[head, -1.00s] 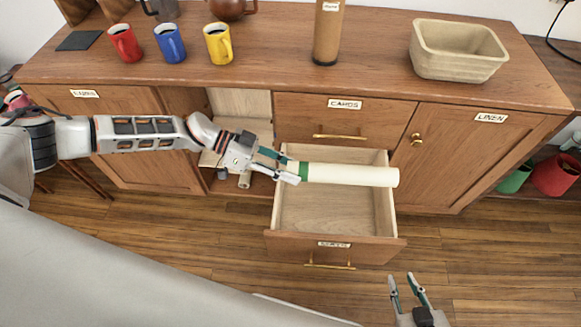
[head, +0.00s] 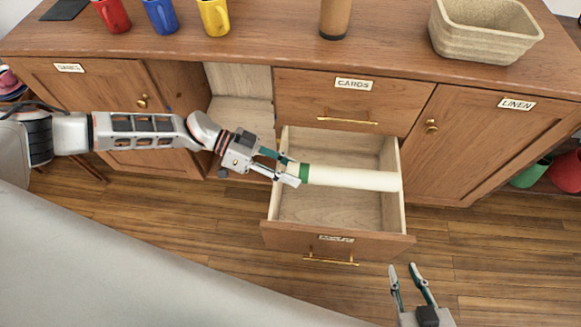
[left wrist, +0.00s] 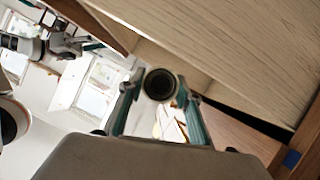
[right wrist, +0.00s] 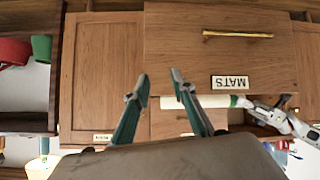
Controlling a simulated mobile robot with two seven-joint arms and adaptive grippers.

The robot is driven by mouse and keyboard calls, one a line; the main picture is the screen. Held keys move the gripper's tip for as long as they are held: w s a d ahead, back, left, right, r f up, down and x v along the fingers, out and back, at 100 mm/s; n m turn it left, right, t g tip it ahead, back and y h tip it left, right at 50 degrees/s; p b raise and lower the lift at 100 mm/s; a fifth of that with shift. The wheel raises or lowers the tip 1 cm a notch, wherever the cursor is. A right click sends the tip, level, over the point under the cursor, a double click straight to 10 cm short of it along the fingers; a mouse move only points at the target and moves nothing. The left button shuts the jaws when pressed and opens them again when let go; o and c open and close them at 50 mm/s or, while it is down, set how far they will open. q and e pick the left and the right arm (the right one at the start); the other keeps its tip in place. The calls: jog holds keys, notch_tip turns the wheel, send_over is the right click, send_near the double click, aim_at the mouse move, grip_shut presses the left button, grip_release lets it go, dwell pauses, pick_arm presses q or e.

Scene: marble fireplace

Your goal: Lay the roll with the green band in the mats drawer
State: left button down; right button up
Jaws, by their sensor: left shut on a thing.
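The cream roll with the green band (head: 352,179) is held level above the open drawer, its far end over the drawer's right wall. My left gripper (head: 294,172) is shut on its left end, beside the green band. In the left wrist view the roll's round dark end (left wrist: 160,85) shows between the fingers. The mats drawer (head: 290,239) is pulled out and its visible floor is bare. Its MATS label (right wrist: 230,82) appears upside down in the right wrist view, where the roll shows beyond the front's top edge. My right gripper (head: 403,272) is open and empty, in front of the drawer.
The closed cards drawer (head: 300,101) is directly above. The linen door (head: 480,140) is right of it, and an open niche (head: 238,112) is left. On the top stand red, blue and yellow mugs (head: 213,18), a brown cylinder (head: 336,18) and a stone-coloured basin (head: 485,40).

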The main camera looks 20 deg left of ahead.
pick_arm(q)
jog(key=c, duration=1.4)
grip_release()
jog(key=shift+o, duration=0.2)
jog(key=v, duration=1.2)
jog(key=shift+w+r, duration=0.1)
